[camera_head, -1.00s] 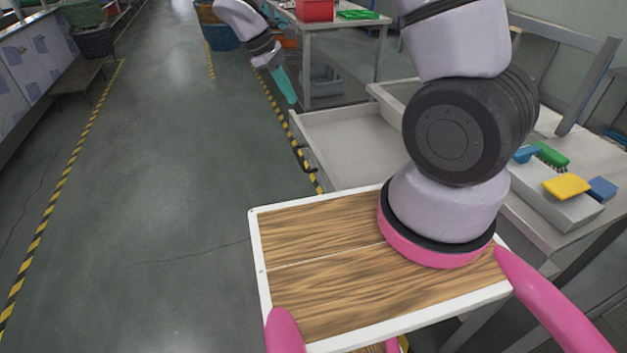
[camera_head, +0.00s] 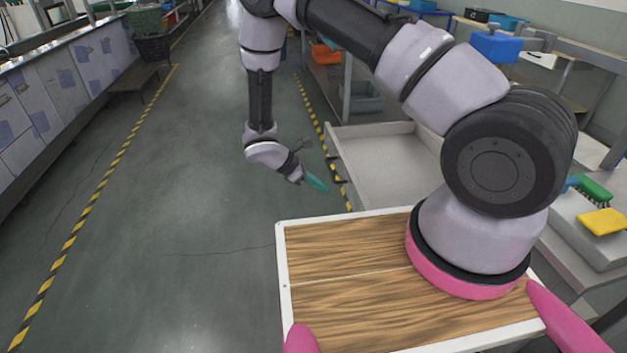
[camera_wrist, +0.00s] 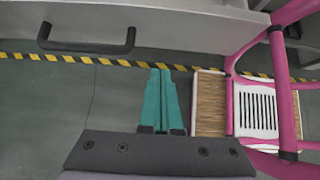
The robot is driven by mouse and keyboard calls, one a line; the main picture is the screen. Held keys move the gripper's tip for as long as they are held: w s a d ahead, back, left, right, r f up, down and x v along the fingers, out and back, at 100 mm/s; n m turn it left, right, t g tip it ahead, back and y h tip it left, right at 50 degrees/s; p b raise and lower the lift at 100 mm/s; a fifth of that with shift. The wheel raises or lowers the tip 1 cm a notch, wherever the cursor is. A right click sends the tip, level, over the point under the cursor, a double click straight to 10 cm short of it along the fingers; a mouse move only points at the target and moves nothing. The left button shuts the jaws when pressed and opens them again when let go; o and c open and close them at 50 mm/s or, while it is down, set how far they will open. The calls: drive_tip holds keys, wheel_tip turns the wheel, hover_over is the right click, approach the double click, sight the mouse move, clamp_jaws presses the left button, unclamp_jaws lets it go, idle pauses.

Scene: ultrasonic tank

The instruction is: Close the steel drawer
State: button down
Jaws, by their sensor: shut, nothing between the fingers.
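The steel drawer (camera_head: 392,168) stands pulled out of the grey bench, its inside empty where it shows; my arm hides part of its right side. Its dark handle (camera_head: 334,170) is on the front face at the left, and the handle also shows large at the upper left of the wrist view (camera_wrist: 86,46). My gripper (camera_head: 318,184) has teal fingers, shut and empty, in front of the drawer's front face near the handle. In the wrist view the fingertips (camera_wrist: 160,72) lie below and right of the handle, apart from it.
Yellow-black tape (camera_head: 310,108) runs on the floor along the drawer side. The aisle at left is clear.

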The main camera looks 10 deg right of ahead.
sight(350, 195)
drive_tip(key=d+f, duration=0.1)
drive_tip(key=d, duration=0.3)
drive_tip(key=d+f, duration=0.1)
drive_tip(key=d, duration=0.1)
drive_tip(key=shift+w+f, duration=0.1)
drive_tip(key=shift+f, duration=0.25)
drive_tip(key=shift+d, duration=0.4)
